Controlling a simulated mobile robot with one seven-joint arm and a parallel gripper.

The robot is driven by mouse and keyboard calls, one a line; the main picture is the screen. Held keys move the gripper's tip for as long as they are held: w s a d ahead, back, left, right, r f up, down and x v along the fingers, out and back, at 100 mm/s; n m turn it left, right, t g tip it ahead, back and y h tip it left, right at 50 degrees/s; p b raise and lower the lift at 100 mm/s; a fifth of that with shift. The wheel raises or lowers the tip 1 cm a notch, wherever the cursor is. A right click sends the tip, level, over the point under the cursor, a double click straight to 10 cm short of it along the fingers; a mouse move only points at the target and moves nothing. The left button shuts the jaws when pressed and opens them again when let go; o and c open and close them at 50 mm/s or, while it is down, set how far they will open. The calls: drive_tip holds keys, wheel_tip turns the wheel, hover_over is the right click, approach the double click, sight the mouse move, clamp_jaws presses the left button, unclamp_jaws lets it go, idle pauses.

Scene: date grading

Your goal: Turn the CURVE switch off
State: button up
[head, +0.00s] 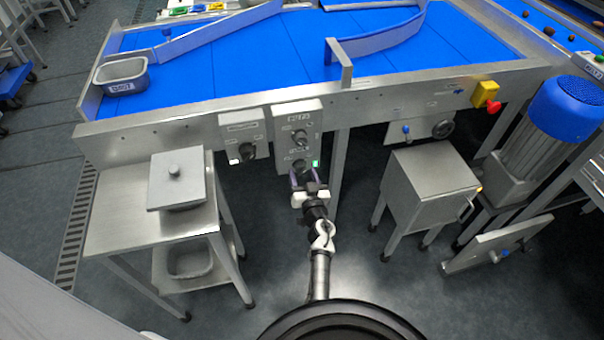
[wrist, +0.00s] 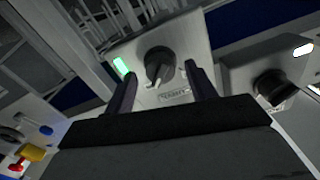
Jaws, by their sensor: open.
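A grey control box (head: 297,118) hangs on the front of the blue belt table, with an upper dark knob (head: 300,137) and a lower knob (head: 299,165). A green lamp (head: 315,163) glows beside the lower knob. In the wrist view a dark rotary knob (wrist: 160,62) with a pale pointer sits beside a lit green lamp (wrist: 121,66); its label is too blurred to read, so I cannot confirm it is CURVE. My gripper (head: 304,180) is open at the lower knob. In the wrist view its fingers (wrist: 162,76) stand either side of the knob, seemingly apart from it.
A second switch box (head: 240,130) with a dark knob hangs just left. A steel side table (head: 105,228) with a lidded container (head: 178,180) stands left. A steel cabinet (head: 430,180) stands right. A yellow box with a red button (head: 493,106) is on the table front.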

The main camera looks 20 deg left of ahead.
drive_tip(key=shift+x, duration=0.95)
drive_tip(key=c, duration=1)
